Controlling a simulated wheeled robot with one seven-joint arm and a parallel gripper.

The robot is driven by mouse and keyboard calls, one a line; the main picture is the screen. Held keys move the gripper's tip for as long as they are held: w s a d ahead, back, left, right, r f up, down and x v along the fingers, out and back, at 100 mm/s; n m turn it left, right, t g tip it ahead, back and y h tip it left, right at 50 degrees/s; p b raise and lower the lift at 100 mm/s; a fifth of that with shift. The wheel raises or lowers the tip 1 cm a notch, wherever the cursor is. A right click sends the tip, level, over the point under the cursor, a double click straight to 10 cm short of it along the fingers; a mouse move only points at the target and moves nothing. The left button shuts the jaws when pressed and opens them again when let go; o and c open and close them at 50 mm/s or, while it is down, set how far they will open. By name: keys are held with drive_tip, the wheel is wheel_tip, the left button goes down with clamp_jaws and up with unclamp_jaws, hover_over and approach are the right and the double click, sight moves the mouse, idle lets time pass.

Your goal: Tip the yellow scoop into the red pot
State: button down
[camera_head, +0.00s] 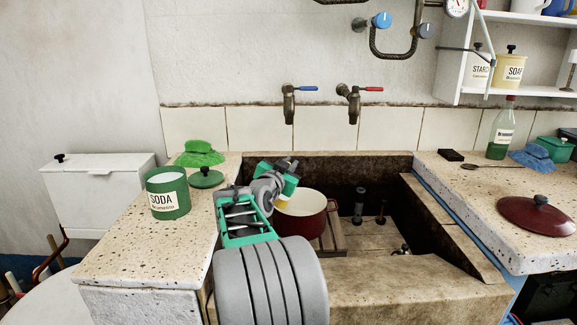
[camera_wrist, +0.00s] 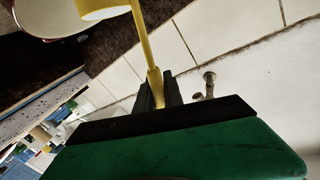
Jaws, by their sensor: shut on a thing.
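The red pot (camera_head: 312,222), with a pale inside, stands on wooden slats in the stone trough. Its rim also shows at the top left of the wrist view (camera_wrist: 48,20). My gripper (camera_wrist: 158,92) is shut on the handle of the yellow scoop (camera_wrist: 144,45). The scoop's bowl is cut off by the top edge of the wrist view, close to the pot's rim there. In the head view my arm hides most of the scoop, and my gripper (camera_head: 285,180) is above the pot's left back side. The scoop's contents and exact tilt cannot be told.
The trough's stone rim (camera_head: 410,285) surrounds the pot. A green SODA tin (camera_head: 168,194), its lid (camera_head: 206,178) and a green cloth (camera_head: 199,154) are on the left slab. Two taps (camera_head: 289,105) hang above. A dark red lid (camera_head: 536,215) lies on the right slab.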

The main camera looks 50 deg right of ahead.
drive_tip(key=shift+s, duration=0.1)
drive_tip(key=s+d+m+b, duration=0.1)
drive_tip(key=s+b, duration=0.1)
drive_tip(key=b, duration=0.1)
drive_tip(key=shift+f+m, duration=0.1)
drive_tip(key=shift+m, duration=0.3)
drive_tip(key=shift+w, duration=0.1)
idle(0.5)
drive_tip(key=s+m+b, duration=0.1)
drive_tip(key=s+d+b, duration=0.1)
drive_tip(key=b, duration=0.1)
drive_tip(key=shift+d+f+m+y, duration=0.1)
drive_tip(key=shift+f+m+y, duration=0.3)
